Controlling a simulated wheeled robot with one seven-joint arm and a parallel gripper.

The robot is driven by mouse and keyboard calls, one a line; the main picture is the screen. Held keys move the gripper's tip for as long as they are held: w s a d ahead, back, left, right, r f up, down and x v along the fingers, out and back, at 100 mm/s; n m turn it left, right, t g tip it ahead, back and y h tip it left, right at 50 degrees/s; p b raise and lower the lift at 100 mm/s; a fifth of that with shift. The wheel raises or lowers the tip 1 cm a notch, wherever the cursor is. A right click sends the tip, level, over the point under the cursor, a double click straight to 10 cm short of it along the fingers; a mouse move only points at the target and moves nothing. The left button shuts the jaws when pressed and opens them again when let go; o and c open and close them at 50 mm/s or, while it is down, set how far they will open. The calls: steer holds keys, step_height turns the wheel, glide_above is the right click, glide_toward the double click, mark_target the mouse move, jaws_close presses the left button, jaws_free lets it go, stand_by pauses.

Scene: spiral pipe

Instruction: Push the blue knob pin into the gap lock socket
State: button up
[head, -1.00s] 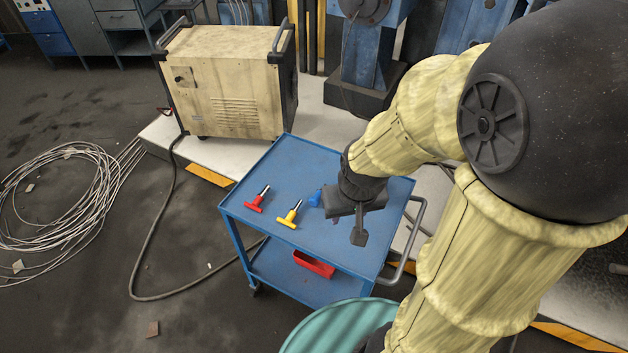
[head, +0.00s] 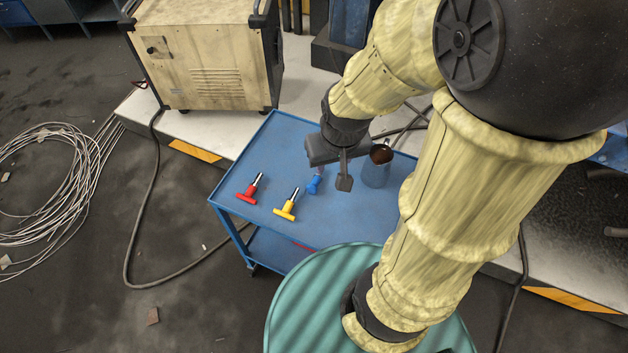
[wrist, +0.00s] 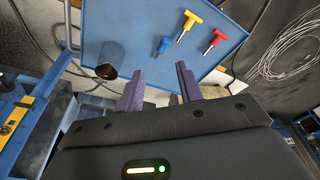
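The blue knob pin (head: 314,184) lies on the blue cart top, right of the yellow-handled pin. It also shows in the wrist view (wrist: 164,45), beyond the fingertips and between their lines. My gripper (head: 331,177) is above the cart, close to the blue pin in the head view. In the wrist view my gripper (wrist: 160,78) has its two fingers spread wide with nothing between them. I cannot make out a gap lock socket for certain in either view.
A yellow T-handled pin (head: 285,213) and a red one (head: 247,197) lie on the blue cart (head: 268,150). An open grey-blue cylinder (head: 377,171), brown inside, stands right of my gripper. A beige machine (head: 205,60) stands behind; coiled cable (head: 45,190) lies left.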

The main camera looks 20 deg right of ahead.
steer(key=shift+o, duration=1.2)
steer(key=m+g+b, duration=0.3)
steer(key=m+b, duration=0.5)
steer(key=b, duration=0.1)
glide_above(315, 182)
step_height(315, 182, down, 13)
steer(key=shift+w+d+r, duration=0.1)
steer(key=shift+d+r, duration=0.1)
steer(key=shift+d, duration=0.2)
step_height(315, 182, down, 12)
steer(key=shift+f+p, duration=0.15)
steer(key=shift+p, duration=0.2)
steer(key=shift+a+f+p, duration=0.2)
steer(key=shift+f+p, duration=0.1)
steer(key=shift+f, duration=1)
steer(key=shift+a+f+p, duration=0.2)
steer(key=shift+f+p, duration=0.1)
steer(key=shift+f, duration=1)
